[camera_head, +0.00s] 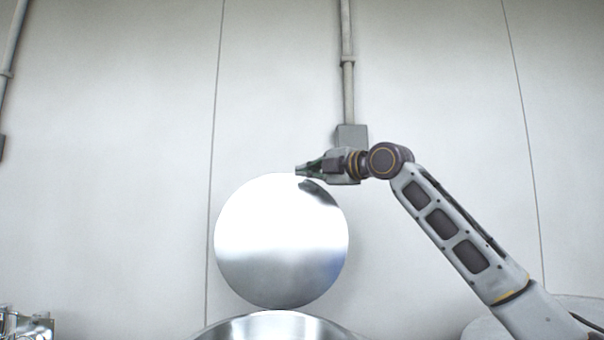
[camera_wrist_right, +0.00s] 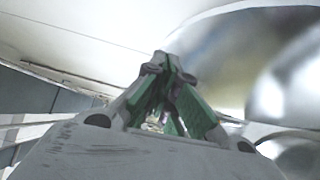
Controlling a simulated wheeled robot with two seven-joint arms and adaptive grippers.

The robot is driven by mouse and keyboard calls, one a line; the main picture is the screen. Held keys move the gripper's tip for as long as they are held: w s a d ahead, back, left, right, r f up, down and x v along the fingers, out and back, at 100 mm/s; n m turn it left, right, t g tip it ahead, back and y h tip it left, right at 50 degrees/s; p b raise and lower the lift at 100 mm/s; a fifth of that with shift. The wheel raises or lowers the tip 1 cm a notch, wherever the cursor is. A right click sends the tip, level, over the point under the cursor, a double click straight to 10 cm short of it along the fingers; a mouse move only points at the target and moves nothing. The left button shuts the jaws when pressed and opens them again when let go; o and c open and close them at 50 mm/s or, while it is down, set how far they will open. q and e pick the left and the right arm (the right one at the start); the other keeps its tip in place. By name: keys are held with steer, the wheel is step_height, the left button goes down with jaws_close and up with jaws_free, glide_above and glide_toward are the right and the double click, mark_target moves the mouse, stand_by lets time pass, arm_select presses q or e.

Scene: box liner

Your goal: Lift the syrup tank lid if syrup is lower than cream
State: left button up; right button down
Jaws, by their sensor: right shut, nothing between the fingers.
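A round, shiny metal lid (camera_head: 281,260) stands raised and nearly upright above a metal tank (camera_head: 275,328), whose top just shows at the bottom edge of the head view. My right gripper (camera_head: 298,170) is at the lid's upper right rim, with its fingers pointing left. In the right wrist view the fingers (camera_wrist_right: 165,62) meet at their tips with nothing between them, and the shiny lid (camera_wrist_right: 240,50) is close by on the right. I cannot tell whether the fingers touch the lid. The syrup and cream levels are not visible. My left gripper is not in view.
A pale panelled wall with a vertical pipe and a grey box (camera_head: 351,136) is behind. A metal fitting (camera_head: 25,325) shows at the lower left. A pale rounded surface (camera_head: 570,312) is at the lower right. The space left of the lid is clear.

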steer(key=v, duration=0.3)
steer(key=shift+f, duration=0.1)
stand_by(0.8)
